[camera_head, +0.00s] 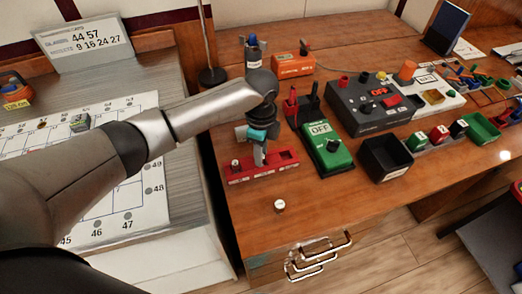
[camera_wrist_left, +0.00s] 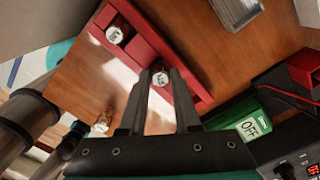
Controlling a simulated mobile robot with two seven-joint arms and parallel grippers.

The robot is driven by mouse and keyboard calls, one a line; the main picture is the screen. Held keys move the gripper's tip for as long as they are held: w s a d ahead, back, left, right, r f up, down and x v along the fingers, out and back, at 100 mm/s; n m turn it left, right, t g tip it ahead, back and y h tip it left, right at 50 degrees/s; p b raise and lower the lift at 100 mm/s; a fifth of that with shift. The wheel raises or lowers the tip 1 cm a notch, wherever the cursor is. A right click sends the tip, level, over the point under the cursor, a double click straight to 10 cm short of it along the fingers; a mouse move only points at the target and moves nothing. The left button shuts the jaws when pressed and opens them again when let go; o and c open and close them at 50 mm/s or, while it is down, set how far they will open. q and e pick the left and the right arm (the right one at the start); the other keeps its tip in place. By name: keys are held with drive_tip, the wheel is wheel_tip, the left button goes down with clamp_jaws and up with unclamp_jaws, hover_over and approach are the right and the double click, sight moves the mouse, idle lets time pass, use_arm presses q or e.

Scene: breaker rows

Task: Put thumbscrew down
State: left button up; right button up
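A long red tray (camera_head: 250,175) with several slots lies near the front of the wooden bench. My left gripper (camera_head: 258,158) points down over its middle. In the left wrist view, my left gripper's fingers (camera_wrist_left: 162,76) stand a little apart, with a white-capped thumbscrew (camera_wrist_left: 161,79) between their tips, at the tray (camera_wrist_left: 150,30). Whether a finger touches it is hard to tell. Another thumbscrew (camera_head: 235,163) sits at the tray's left end and also shows in the wrist view (camera_wrist_left: 115,35). A loose one (camera_head: 279,205) stands on the bench in front. My right gripper is out of view.
A green meter marked OFF (camera_head: 328,150) lies right of the tray, with a black open bin (camera_head: 386,158) beyond it. A dark control box (camera_head: 372,103) and an orange box (camera_head: 293,65) stand behind. The front of the bench is mostly clear.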

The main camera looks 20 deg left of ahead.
use_arm(q)
drive_tip(key=o, duration=0.4)
wheel_tip(320, 180, up, 12)
drive_tip(key=p, duration=0.3)
drive_tip(key=shift+r, duration=0.2)
